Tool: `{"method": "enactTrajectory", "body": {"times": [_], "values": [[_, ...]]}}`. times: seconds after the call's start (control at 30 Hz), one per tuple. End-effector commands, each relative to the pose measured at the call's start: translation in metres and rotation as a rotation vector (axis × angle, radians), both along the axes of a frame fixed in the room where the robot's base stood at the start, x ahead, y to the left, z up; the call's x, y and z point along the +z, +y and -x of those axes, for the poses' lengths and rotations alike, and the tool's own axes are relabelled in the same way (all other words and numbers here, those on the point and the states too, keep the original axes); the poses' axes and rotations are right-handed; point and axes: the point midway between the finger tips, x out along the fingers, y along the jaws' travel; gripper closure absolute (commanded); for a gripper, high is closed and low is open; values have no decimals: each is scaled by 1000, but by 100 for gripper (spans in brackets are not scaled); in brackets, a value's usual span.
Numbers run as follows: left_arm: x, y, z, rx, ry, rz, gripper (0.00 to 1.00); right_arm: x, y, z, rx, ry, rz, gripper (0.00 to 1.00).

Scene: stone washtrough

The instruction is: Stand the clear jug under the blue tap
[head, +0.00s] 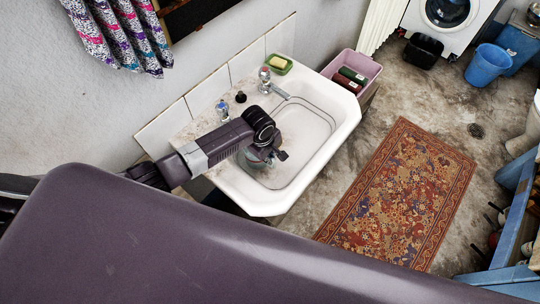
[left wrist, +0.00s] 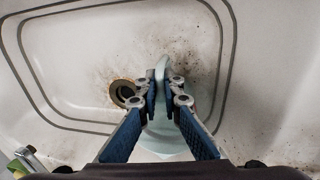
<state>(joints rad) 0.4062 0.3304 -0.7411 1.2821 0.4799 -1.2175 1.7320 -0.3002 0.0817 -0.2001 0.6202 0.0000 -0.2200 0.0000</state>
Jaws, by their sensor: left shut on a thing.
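The clear jug (left wrist: 163,135) is pale and see-through. My left gripper (left wrist: 162,92) is shut on its upright handle part in the left wrist view. In the head view my left gripper (head: 272,155) is over the near left part of the white basin, with a bit of the jug (head: 247,163) showing beneath it. The gripper and arm hide most of the jug, and I cannot tell whether it touches the basin floor. The blue tap (head: 222,109) stands on the back ledge, left of the gripper. My right gripper is not in view.
The basin (head: 335,112) has a drain (left wrist: 122,92) beside the jug. A chrome tap (head: 266,82) reaches over the basin. A black knob (head: 240,97) and a green soap dish (head: 278,65) are on the ledge. A pink crate (head: 370,68) stands beyond the basin; a patterned rug (head: 405,190) lies right.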

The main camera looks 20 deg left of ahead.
Motion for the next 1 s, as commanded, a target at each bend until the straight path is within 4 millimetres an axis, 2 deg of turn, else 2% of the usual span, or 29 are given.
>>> {"method": "enactTrajectory", "body": {"times": [0.23, 0.3, 0.43, 0.63, 0.87, 1.0], "values": [[-1, 0, 0, 0, -1, -1, 100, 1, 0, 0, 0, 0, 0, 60], [-1, 0, 0, 0, -1, -1, 88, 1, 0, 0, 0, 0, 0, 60], [-1, 0, 0, 0, 0, 0, 74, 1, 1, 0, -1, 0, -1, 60], [-1, 0, 0, 0, 0, 0, 73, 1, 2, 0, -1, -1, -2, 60], [-1, 1, 0, 0, 1, 0, 50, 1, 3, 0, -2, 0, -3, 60], [-1, 1, 0, 0, 1, 0, 50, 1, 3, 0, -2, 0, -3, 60]]}}
